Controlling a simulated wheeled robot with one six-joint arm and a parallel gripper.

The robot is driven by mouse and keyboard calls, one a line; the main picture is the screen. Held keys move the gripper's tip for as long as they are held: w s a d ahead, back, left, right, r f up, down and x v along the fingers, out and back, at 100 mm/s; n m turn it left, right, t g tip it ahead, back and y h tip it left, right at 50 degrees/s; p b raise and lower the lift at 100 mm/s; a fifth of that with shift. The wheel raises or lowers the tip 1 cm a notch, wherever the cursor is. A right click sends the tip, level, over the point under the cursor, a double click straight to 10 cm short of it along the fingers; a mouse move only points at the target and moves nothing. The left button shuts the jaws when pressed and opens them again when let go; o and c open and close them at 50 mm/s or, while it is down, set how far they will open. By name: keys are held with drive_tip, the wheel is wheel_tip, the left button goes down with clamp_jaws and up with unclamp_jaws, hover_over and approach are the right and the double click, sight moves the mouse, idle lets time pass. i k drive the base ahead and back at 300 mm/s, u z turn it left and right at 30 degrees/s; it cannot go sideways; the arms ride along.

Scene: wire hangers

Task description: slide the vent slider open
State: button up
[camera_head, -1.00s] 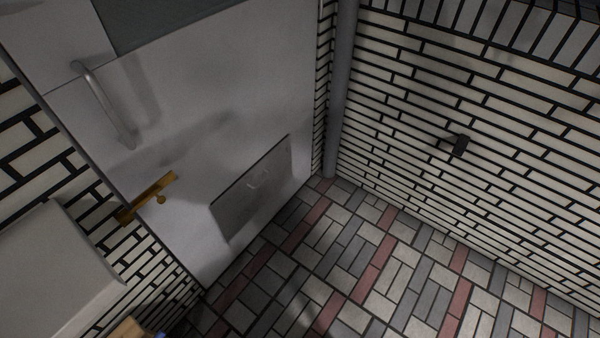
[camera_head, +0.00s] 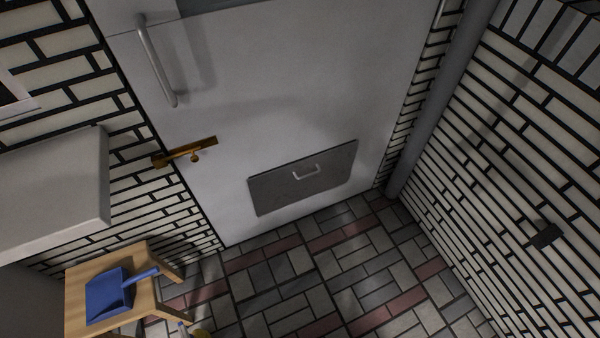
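A grey panel (camera_head: 272,190) with a small light handle (camera_head: 306,172) is set low in the white door (camera_head: 290,90); it looks like the vent slider, but I cannot be sure. It lies flat against the door, and no opening shows around it. A brass latch (camera_head: 190,151) sits at the door's left edge, and a long vertical bar handle (camera_head: 157,62) is above it. My gripper is not in view.
A wooden stool (camera_head: 75,312) with a blue dustpan (camera_head: 108,295) on it stands at the lower left, below a white box-like unit (camera_head: 50,190). A grey pipe (camera_head: 440,100) runs beside the door. The tiled floor (camera_head: 330,262) before the door is mostly clear.

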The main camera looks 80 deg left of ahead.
sight(279, 189)
drive_tip(key=u, duration=0.8)
drive_tip(key=i, duration=0.8)
drive_tip(key=u, duration=0.85)
